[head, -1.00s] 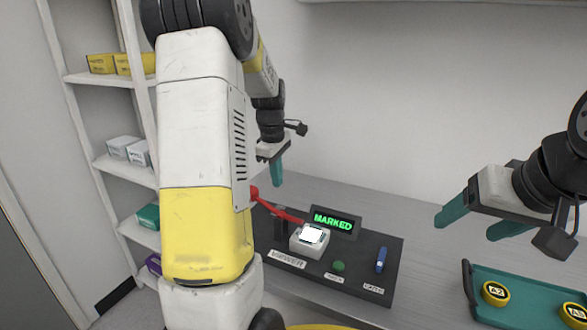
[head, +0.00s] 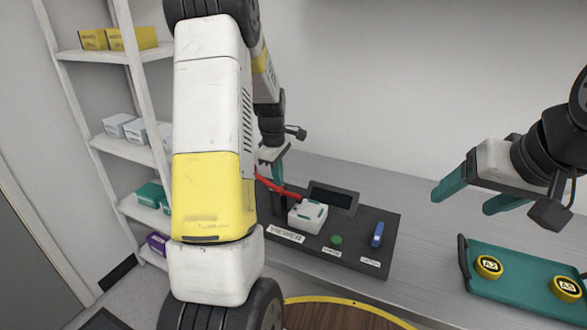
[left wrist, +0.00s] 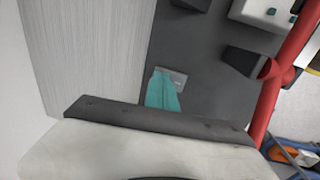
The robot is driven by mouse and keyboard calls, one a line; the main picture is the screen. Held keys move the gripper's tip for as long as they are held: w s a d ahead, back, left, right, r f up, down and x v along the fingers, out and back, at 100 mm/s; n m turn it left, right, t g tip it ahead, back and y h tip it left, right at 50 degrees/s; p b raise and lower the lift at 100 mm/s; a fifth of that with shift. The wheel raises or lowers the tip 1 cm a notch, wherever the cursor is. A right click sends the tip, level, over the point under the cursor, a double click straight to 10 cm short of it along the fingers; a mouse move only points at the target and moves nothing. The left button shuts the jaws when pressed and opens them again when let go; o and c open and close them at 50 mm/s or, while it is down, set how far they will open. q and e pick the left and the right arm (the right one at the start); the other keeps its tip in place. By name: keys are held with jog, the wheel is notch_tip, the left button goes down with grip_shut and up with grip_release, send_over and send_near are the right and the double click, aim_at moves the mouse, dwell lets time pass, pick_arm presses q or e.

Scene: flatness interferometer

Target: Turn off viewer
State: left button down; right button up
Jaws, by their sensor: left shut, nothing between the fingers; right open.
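The viewer is a white box (head: 307,215) on a dark panel (head: 345,262), beside the label VIEWER (head: 286,235). My left gripper (head: 278,172) is shut and empty, pointing down behind the red bar. In the left wrist view its teal fingers (left wrist: 163,92) are over a small grey plate (left wrist: 174,76) on the panel. Whether they touch it I cannot tell. My right gripper (head: 470,196) is open and empty.
A green button (head: 336,240) and a blue switch (head: 378,234) sit on the panel's right part. A teal tray (head: 525,270) with round yellow pieces marked A2 (head: 488,266) and A5 (head: 566,288) lies at right. A shelf (head: 122,141) with boxes stands at left.

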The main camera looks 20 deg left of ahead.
pick_arm(q)
jog(key=shift+s+f, duration=0.1)
jog(key=shift+s, duration=0.05)
jog(key=shift+s+a, duration=0.1)
jog(key=shift+s, duration=0.55)
jog(key=shift+r, duration=0.25)
jog(key=shift+a+r, duration=0.1)
jog(key=shift+r, duration=0.15)
notch_tip(320, 180, up, 13)
jog(key=s, duration=0.1)
jog(key=shift+s+r, duration=0.15)
jog(key=shift+s, duration=0.1)
